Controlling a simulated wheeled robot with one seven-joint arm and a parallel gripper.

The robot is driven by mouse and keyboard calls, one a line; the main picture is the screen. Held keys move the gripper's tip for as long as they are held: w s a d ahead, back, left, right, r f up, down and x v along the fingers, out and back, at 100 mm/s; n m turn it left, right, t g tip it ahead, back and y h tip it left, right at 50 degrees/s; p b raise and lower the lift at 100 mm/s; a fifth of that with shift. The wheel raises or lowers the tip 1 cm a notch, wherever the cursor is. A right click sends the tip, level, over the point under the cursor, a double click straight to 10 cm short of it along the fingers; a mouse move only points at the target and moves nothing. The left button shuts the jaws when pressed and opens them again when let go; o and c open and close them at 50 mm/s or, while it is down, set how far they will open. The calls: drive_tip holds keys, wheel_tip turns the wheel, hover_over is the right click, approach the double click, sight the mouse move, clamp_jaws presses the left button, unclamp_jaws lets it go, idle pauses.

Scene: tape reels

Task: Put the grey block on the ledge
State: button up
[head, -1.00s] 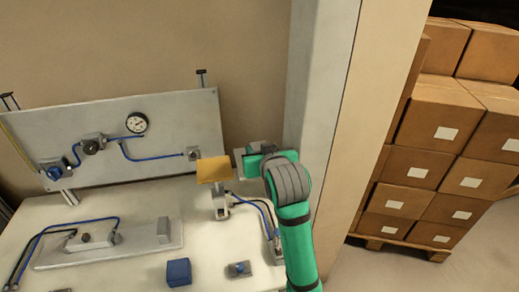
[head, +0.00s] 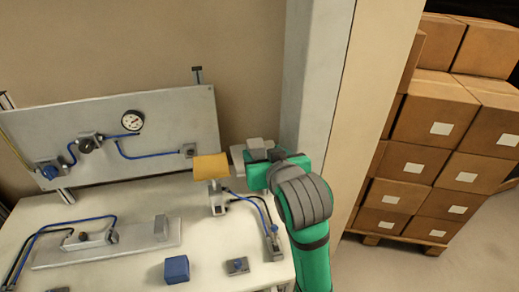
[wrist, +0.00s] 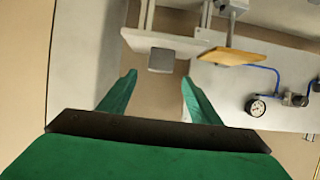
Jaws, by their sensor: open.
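The small grey block (wrist: 161,60) shows in the wrist view at the edge of a pale grey ledge (wrist: 185,43), against it and seemingly resting on it. In the head view the block (head: 255,144) shows just above my green gripper, with the ledge (head: 237,157) to its left. My gripper (wrist: 159,80) is open in the wrist view. Its two fingers stand apart, one on each side below the block, with a visible gap to it. In the head view my gripper (head: 258,157) partly hides the ledge and the block's lower part.
A yellow-orange plate (head: 210,167) stands just left of the ledge. A grey panel (head: 170,110) with a gauge and blue hoses stands behind the workbench. A blue block (head: 177,269) lies on the bench. A pale pillar (head: 315,80) rises close on the right, with stacked cartons (head: 435,120) beyond.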

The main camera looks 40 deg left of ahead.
drive_tip(key=shift+v, duration=1.5)
